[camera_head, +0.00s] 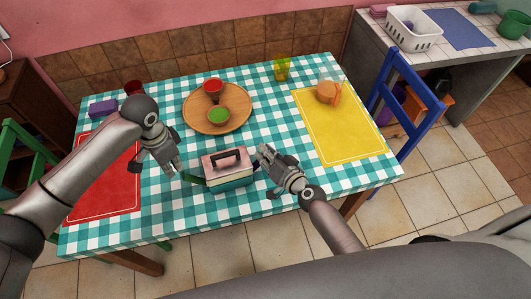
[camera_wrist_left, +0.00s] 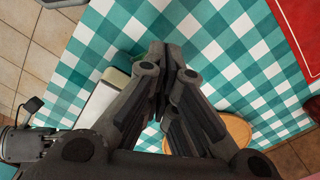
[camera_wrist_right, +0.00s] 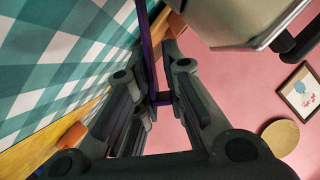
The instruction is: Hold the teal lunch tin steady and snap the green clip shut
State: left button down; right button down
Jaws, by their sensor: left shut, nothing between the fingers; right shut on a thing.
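The right wrist view shows the tin (camera_wrist_right: 235,25) close beside the fingers (camera_wrist_right: 152,55).
A round wooden tray (camera_head: 240,122) with red and green bowls stands behind the tin. A red mat (camera_head: 112,185) lies left and a yellow mat (camera_head: 345,135) right. A yellow cup (camera_head: 282,67) stands at the back. A blue chair (camera_head: 410,90) is at the right edge.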

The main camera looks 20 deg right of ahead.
jog(key=shift+s+f, duration=0.1)
pick_arm(q)
jog(key=shift+r, duration=0.3)
jog(key=a+f+n+h, duration=0.2)
jog(key=a+n+h, duration=0.1)
jog(key=n, duration=0.7)
jog(key=s+a+f+n+h, duration=0.1)
jog(key=a+n+h, duration=0.2)
jog(key=n, duration=0.7)
jog(key=a+f+n+h, duration=0.2)
jog(key=a+n+h, duration=0.2)
jog(key=a+n, duration=0.3)
jog(key=n, duration=0.4)
jog(key=shift+s+f+t, duration=0.15)
jog(key=shift+f+t, duration=0.15)
jog(key=shift+t, duration=0.1)
